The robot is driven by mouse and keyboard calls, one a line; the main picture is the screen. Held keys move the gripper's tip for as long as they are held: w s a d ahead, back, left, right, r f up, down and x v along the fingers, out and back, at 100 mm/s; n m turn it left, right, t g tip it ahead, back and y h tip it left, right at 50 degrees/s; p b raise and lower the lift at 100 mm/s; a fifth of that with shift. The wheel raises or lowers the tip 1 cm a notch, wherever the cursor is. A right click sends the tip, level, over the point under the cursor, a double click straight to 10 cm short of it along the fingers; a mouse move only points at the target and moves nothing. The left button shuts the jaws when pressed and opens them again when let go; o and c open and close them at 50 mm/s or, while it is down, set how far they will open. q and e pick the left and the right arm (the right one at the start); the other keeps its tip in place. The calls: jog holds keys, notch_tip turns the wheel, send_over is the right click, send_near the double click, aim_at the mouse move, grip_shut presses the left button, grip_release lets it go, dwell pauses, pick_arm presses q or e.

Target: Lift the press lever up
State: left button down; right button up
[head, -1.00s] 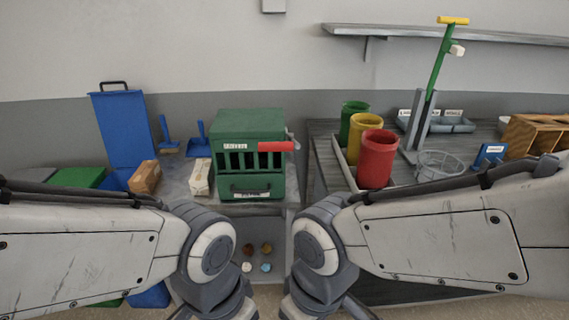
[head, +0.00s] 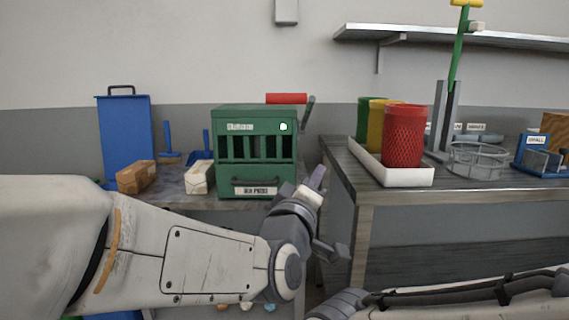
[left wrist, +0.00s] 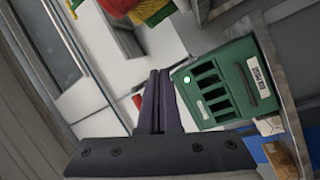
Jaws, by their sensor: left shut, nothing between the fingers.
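The press is a green box (head: 256,150) with barred slots and a drawer, standing on the left counter. Its red lever handle (head: 287,98) sits above the box top, on a grey arm at the right side. A small pale green light (head: 283,126) glows on the front. My left gripper (head: 318,178) is shut and empty, to the right of the press and below the handle, apart from it. In the left wrist view the shut fingers (left wrist: 160,100) are beside the press (left wrist: 215,85), with a bit of red (left wrist: 137,101) partly hidden behind them.
A brown parcel (head: 137,177) and a pale parcel (head: 199,177) lie left of the press. The right bench (head: 400,197) has a white tray (head: 410,178) with a red mesh bin (head: 404,136). A gap separates the counters.

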pick_arm(q)
jog(key=a+n+t+y+b, duration=0.1)
jog(key=n+t+y+b, duration=0.1)
jog(key=n, duration=0.1)
jog(key=s+a+r+n+t+y+b, duration=0.1)
jog(key=a+n+t+y+b, duration=0.1)
jog(key=n+t, duration=0.1)
jog(key=a+n+t+y+b, duration=0.2)
jog(key=n+b, duration=0.1)
jog(key=n, duration=0.1)
jog(key=shift+s+a+r+t+y, duration=0.2)
jog(key=shift+r+t+y, duration=0.1)
jog(key=shift+y, duration=0.1)
pick_arm(e)
notch_tip(320, 180, down, 10)
pick_arm(q)
jog(key=shift+w, duration=0.1)
pick_arm(e)
jog(key=shift+r, duration=0.15)
